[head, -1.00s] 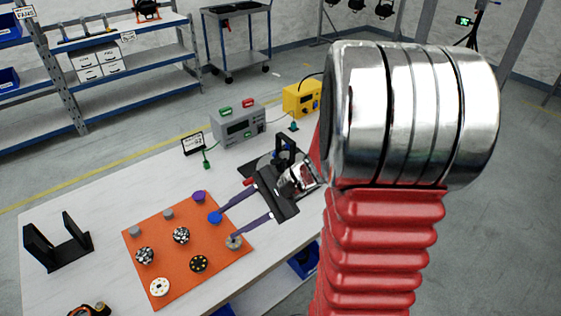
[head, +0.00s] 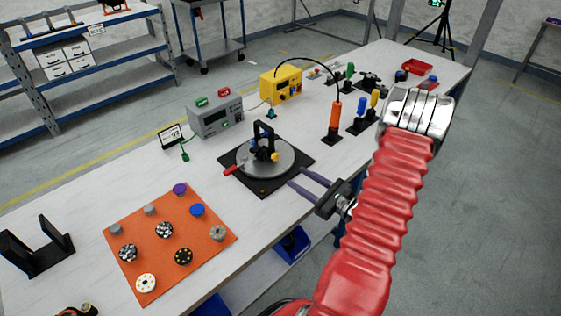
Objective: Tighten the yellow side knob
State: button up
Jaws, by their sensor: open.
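The yellow side knob (head: 275,157) is a small round knob on the right side of a black upright bracket (head: 264,138). A blue knob (head: 252,143) sits on the bracket's other side. The bracket stands on a round silver plate (head: 248,178) on a black square base. My gripper (head: 295,176) has two long purple fingers, open and empty. Its tips are at the plate's front right edge, a little right of and nearer than the yellow knob, apart from it in the picture. Their height above the base is hard to tell.
A red handle (head: 232,169) sticks out at the plate's left. An orange mat (head: 200,257) holds several knobs and discs. A grey power unit (head: 216,117) and a yellow box (head: 281,83) stand behind. An orange-handled tool (head: 334,120) stands upright at right.

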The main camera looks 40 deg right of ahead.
aim_at(277, 158)
jog(key=shift+s+d+f+m+h, duration=0.35)
jog(key=shift+d+f+h, duration=0.1)
jog(key=shift+d, duration=0.15)
jog(key=shift+s+d+f+m+h, duration=0.35)
jog(key=shift+d+h, duration=0.1)
jog(key=shift+d, duration=0.15)
jog(key=shift+w, duration=0.1)
jog(key=w, duration=1.3)
jog(key=shift+w+a, duration=0.25)
jog(key=shift+w, duration=0.1)
jog(key=shift+c, duration=0.3)
jog(key=c, duration=1)
jog(key=shift+m, duration=0.3)
